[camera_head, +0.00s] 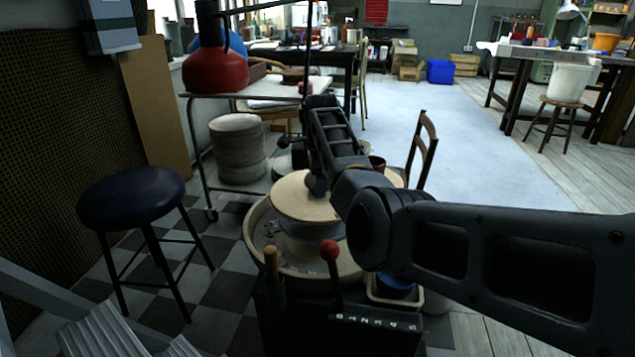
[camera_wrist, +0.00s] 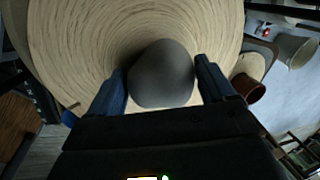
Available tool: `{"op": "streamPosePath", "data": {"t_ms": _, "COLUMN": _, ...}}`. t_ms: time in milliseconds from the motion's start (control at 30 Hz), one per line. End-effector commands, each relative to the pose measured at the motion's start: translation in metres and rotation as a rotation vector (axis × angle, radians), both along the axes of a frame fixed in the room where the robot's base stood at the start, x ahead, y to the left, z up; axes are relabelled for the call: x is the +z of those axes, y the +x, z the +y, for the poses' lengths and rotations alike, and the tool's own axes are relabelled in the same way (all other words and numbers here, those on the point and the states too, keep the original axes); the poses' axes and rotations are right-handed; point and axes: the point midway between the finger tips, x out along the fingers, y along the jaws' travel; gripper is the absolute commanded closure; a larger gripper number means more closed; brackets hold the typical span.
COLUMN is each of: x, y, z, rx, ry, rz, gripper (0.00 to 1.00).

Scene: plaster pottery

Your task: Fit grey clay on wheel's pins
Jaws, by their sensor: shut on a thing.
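The grey clay (camera_wrist: 163,78) is a smooth rounded lump between the two fingers of my gripper (camera_wrist: 161,67) in the wrist view. My gripper is shut on it. The round pale wheel head (camera_head: 292,203) of the pottery wheel shows in the head view, with my gripper over its right part. The wheel head also fills the upper wrist view (camera_wrist: 75,45), behind the clay. I cannot tell whether the clay touches it. No pins are visible; my arm and the clay hide part of the disc.
A basin (camera_head: 254,235) surrounds the wheel. A red-knobbed lever (camera_head: 331,250) and a wooden-handled tool (camera_head: 271,262) stand at its front. A dark stool (camera_head: 132,196) is at left. A trolley with a red lamp (camera_head: 215,68) and a chair (camera_head: 424,140) stand behind.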

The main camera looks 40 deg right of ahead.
Motion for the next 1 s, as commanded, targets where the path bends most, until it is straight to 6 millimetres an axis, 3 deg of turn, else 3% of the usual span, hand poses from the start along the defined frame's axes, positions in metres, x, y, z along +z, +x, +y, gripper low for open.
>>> {"op": "streamPosePath", "data": {"t_ms": 600, "x": -0.037, "y": 0.001, "z": -0.001, "rx": 0.0, "ry": -0.002, "rz": -0.005, "gripper": 0.93}}
{"op": "streamPosePath", "data": {"t_ms": 1000, "x": -0.041, "y": 0.001, "z": 0.0, "rx": 0.0, "ry": -0.002, "rz": -0.005, "gripper": 0.94}}
